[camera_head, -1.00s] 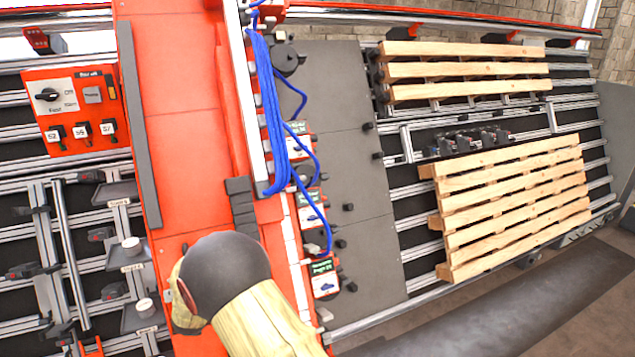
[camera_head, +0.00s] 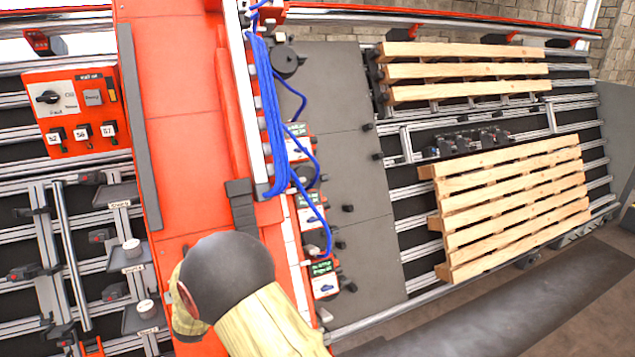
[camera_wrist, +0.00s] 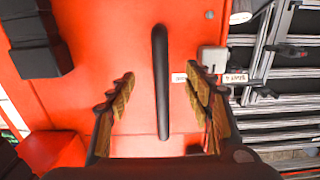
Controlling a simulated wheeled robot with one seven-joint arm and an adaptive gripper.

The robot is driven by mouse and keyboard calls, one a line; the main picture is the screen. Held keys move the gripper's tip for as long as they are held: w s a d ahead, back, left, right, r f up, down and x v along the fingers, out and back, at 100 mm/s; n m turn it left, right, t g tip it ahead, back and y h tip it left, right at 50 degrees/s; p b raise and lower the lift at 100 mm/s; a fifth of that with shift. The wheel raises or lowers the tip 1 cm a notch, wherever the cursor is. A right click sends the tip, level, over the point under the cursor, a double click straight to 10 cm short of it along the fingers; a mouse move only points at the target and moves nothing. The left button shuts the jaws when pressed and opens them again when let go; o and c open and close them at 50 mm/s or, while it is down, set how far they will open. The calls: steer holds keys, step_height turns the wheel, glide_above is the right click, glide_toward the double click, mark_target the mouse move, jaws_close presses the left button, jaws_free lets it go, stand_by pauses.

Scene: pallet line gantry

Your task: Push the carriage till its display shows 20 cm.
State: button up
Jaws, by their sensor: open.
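The carriage shows as a tall red panel (camera_head: 185,150) running from top to bottom in the head view, and its red face (camera_wrist: 110,25) also fills much of the wrist view. A dark bar handle (camera_wrist: 161,55) stands on that face, lengthwise between the fingers. My gripper (camera_wrist: 162,88) is open, with a finger on each side of the bar and visible gaps to both. In the head view my own arm hides the gripper and the handle. I cannot make out a readable centimetre display in either view.
A red control box (camera_head: 75,115) with a knob and buttons sits left of the carriage. Blue hoses (camera_head: 268,120) hang along its right side. Wooden pallets (camera_head: 510,205) lie on rails at the right. Slotted rails and small trays (camera_head: 127,258) stand at the left.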

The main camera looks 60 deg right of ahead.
steer(key=p+v, duration=0.2)
steer(key=v, duration=0.5)
steer(key=shift+p, duration=0.35)
steer(key=shift+r, duration=0.1)
steer(key=s+a+f+n+g+y+b, duration=0.15)
steer(key=s+a+f+g+y, duration=0.25)
steer(key=s+a+f+y, duration=0.45)
steer(key=s+a+r+n+b, duration=0.1)
steer(key=s+a+r+b, duration=0.2)
steer(key=s+b, duration=0.3)
steer(key=s+a+r+n+h+b, duration=0.1)
steer(key=s+b, duration=0.4)
steer(key=s, duration=0.7)
steer(key=s+a+r+n+g+h+b, duration=0.1)
steer(key=s+a+r+n+b, duration=0.2)
steer(key=s, duration=0.6)
step_height(320, 180, up, 2)
steer(key=a+b, duration=0.1)
steer(key=b, duration=0.2)
steer(key=shift+s+a+r+b, duration=0.2)
steer(key=shift+s+a+b, duration=0.05)
steer(key=shift+a+b, duration=0.05)
